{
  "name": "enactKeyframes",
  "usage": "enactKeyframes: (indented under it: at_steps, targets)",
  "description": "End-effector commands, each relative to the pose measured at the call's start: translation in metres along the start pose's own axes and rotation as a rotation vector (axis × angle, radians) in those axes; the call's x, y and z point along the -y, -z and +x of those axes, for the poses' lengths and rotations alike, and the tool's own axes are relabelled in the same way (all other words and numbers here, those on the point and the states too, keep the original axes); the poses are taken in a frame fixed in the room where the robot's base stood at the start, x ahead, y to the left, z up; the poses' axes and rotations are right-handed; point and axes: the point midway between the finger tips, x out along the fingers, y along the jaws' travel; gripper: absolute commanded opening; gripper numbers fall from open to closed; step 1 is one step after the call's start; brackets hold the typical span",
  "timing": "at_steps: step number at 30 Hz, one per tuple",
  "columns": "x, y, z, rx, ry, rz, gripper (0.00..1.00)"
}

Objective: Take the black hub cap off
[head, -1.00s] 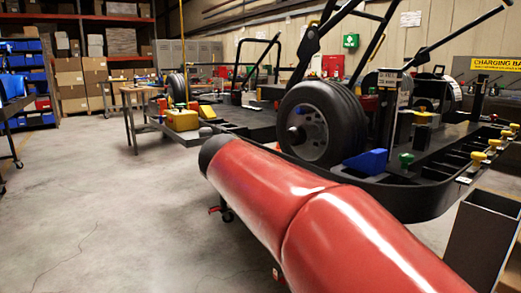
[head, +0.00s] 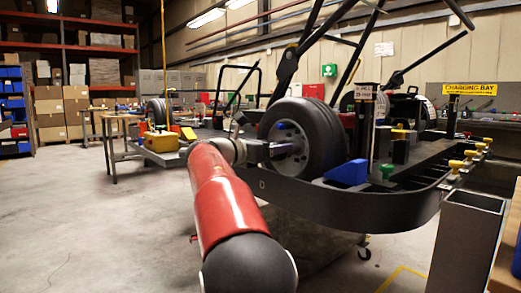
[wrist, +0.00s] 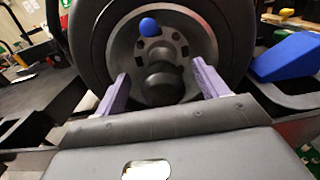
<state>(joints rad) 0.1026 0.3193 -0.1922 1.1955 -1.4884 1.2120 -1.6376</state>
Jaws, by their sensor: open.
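The black hub cap (wrist: 162,85) is a dark round knob at the centre of a wheel (wrist: 97,35), inside its grey rim. The wheel (head: 322,135) stands upright on the near kart in the head view, where my gripper hides most of its hub. My gripper (wrist: 158,72) is open, its two purple-grey fingers pointing at the wheel, one on each side of the cap. In the head view my gripper (head: 276,149) reaches in from the left of the wheel.
A blue wedge (head: 347,172) lies on the kart's black deck (head: 345,207) right of the wheel. A grey open bin (head: 467,235) stands at right. The floor at left is clear.

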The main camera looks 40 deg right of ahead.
Motion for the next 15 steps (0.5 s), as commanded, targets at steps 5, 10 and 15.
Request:
enactKeyframes:
  at_steps: [5, 10, 15]
  targets:
    - [0.0005, -0.0001, 0.0132, 0.0, 0.0, 0.0, 0.73]
    - [0.0003, -0.0001, 0.0148, 0.0, -0.001, 0.001, 0.73]
    - [0.0003, 0.0, 0.0146, 0.0, -0.001, 0.001, 0.66]
